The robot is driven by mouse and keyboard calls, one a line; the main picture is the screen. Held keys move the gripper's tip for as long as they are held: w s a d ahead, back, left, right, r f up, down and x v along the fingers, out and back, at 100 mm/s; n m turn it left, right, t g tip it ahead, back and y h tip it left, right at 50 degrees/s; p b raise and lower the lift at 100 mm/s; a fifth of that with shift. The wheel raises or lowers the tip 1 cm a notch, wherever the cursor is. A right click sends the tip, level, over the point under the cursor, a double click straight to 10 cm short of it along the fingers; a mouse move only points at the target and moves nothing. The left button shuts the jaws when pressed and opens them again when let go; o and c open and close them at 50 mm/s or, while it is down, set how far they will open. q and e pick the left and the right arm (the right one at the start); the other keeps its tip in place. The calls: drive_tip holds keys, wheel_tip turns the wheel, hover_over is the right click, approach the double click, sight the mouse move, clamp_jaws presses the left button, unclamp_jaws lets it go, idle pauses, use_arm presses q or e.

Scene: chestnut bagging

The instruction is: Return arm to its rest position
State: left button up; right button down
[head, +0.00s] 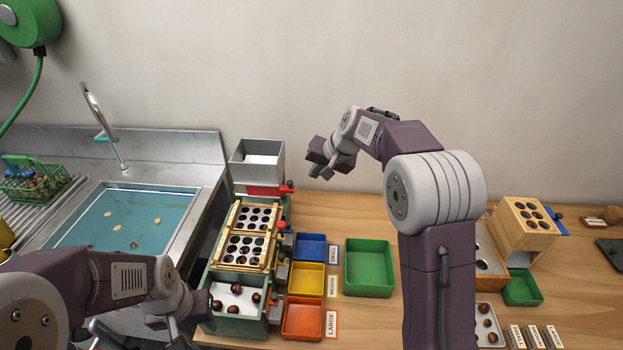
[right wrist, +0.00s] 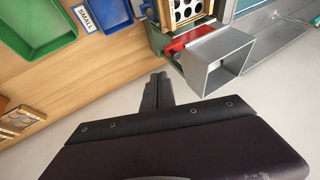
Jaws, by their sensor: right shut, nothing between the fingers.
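My right arm rises over the right side of the table in the head view and bends left. Its gripper (head: 319,165) hangs in the air above the back of the table, right of the grey metal hopper (head: 257,162). In the right wrist view the fingers (right wrist: 158,90) are together with nothing between them, and the hopper (right wrist: 217,65) is to their upper right. My left gripper (head: 190,318) is low at the front left, beside the chestnut tray (head: 228,311) of the sorter. Its fingers do not show clearly.
Blue (head: 316,248), yellow (head: 307,279) and orange (head: 303,320) bins stand right of the sorter, with a larger green bin (head: 369,267) beside them. A sink (head: 127,218) with water is left. A wooden holed box (head: 524,228) is right. The wall is close behind.

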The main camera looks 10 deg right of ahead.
wheel_tip(320, 180, up, 4)
drive_tip(key=s, duration=0.2)
drive_tip(key=s+d+f+n+g+h, duration=0.1)
drive_tip(key=s+d+f+g, duration=0.1)
drive_tip(key=s+f, duration=0.6)
drive_tip(key=s+d+f+n+g+h, duration=0.1)
drive_tip(key=s+f, duration=0.8)
drive_tip(key=s, duration=1.1)
drive_tip(key=shift+d+f+n+g+h, duration=0.35)
drive_tip(key=shift+d+n+g, duration=0.2)
drive_tip(key=shift+n+g, duration=0.35)
